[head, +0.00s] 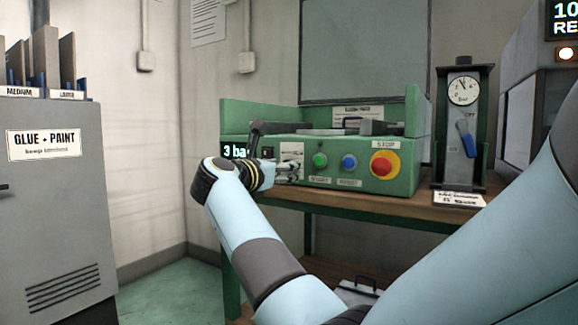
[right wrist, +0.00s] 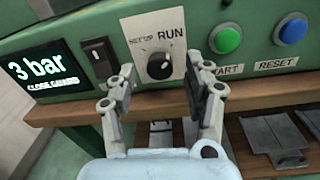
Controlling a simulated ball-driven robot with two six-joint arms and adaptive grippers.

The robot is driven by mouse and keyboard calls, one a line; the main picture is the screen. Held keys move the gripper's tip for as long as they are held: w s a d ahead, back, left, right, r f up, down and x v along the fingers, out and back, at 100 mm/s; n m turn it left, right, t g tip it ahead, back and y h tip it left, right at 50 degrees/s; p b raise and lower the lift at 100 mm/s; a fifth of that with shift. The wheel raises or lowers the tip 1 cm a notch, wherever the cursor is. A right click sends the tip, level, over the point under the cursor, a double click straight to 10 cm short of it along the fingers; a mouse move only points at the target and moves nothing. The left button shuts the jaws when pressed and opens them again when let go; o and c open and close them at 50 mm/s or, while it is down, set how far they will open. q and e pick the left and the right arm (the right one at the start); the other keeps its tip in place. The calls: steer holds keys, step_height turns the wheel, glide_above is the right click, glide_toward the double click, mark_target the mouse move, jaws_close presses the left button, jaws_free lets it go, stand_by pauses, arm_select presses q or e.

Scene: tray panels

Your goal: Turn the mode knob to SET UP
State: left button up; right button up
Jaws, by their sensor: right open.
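The mode knob (right wrist: 160,66) is black and round, on a white plate (right wrist: 156,42) marked SET UP at left and RUN at right. I cannot tell surely which mark it points to. My right gripper (right wrist: 162,79) is open, one finger on each side of the knob in this view, with no clear contact. In the head view my right gripper (head: 288,169) is at the front of the green panel box (head: 405,182), just below the white plate (head: 291,151), and the knob is hidden there. My left gripper is not in view.
Right of the plate are a green START button (right wrist: 224,40), a blue RESET button (right wrist: 291,31) and a red STOP button (head: 384,164). Left are a black switch (right wrist: 100,57) and a display (right wrist: 43,69) reading "3 bar, CLOSE GUARD". A gauge unit (head: 463,125) stands at right.

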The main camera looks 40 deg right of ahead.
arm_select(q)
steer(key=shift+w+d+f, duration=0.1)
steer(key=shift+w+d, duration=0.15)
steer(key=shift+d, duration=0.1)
arm_select(e)
steer(key=shift+x, duration=0.75)
jaws_close()
